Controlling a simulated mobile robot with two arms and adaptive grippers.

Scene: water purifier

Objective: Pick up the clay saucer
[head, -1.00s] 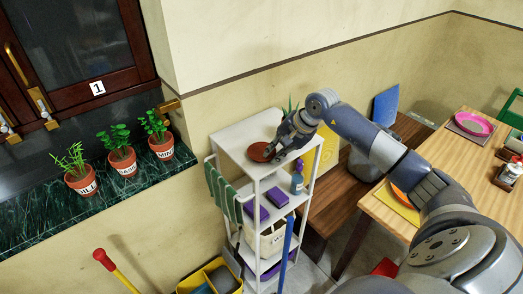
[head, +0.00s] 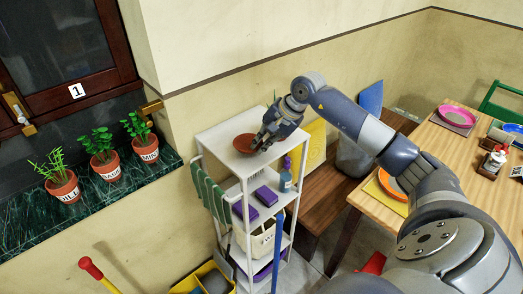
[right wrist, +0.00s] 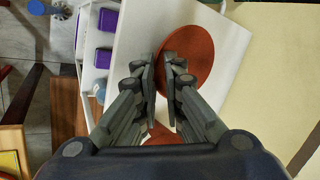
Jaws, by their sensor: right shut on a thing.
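The clay saucer (head: 243,144) is a round reddish-brown dish at the top of the white shelf unit in the head view. In the right wrist view the saucer (right wrist: 192,56) shows as a disc with its near edge between my fingers. My right gripper (head: 262,143) is shut on that edge; its fingertips (right wrist: 161,76) show on both sides of it. I cannot tell whether the saucer is clear of the shelf top. A second reddish-brown patch (right wrist: 162,133) shows below the fingers, mostly hidden. My left gripper is out of view.
The white shelf (head: 217,137) stands against the wall, with purple boxes (head: 267,196) and a blue bottle (head: 285,181) lower down. A green cloth (head: 210,192) hangs on its side. Potted herbs (head: 104,164) stand on a ledge at left. A wooden table (head: 441,150) is at right.

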